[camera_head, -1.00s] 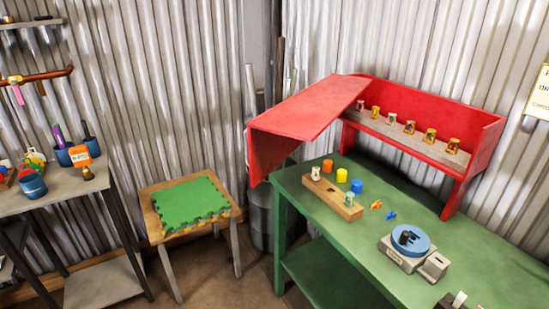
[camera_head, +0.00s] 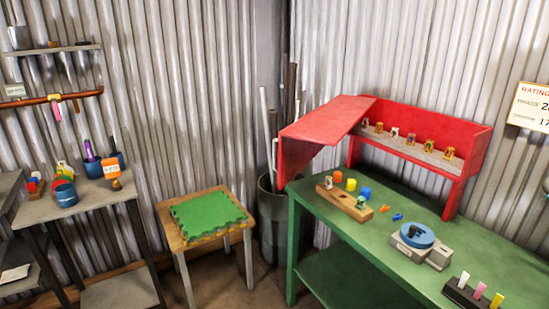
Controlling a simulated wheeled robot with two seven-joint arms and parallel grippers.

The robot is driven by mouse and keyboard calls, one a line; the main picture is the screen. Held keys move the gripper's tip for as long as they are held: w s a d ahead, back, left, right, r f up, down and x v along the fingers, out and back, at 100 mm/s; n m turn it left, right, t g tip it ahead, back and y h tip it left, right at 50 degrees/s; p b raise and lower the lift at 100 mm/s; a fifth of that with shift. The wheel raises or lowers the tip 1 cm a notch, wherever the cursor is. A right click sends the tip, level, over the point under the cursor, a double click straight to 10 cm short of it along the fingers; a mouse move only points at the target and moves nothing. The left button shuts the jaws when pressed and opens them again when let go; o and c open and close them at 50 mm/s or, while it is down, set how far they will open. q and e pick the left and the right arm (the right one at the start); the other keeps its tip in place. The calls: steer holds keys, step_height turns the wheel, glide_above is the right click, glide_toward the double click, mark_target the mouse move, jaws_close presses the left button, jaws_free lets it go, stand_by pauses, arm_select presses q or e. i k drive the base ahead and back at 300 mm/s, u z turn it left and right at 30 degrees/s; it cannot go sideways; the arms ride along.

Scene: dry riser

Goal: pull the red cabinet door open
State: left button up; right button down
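The red cabinet (camera_head: 474,142) stands at the back of the green workbench, against the corrugated wall. Its red door (camera_head: 325,122) sticks out from the cabinet's left end toward me, so the cabinet's front is uncovered. A shelf (camera_head: 425,157) inside holds several small colored pieces in a row. I see no handle clearly on the door. Neither of my grippers shows in the head view.
The green workbench (camera_head: 480,242) bears a wooden block (camera_head: 345,202), several colored pegs, a blue-topped device (camera_head: 417,237) and a dark rack (camera_head: 473,299). A wooden stool (camera_head: 178,244) with green mats and a grey bin (camera_head: 271,215) stand left of it. Floor shows between stool and bench.

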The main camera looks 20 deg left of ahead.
mark_target(300, 142)
steer(key=u, duration=0.5)
steer(key=i, duration=1.05)
steer(key=u, duration=0.1)
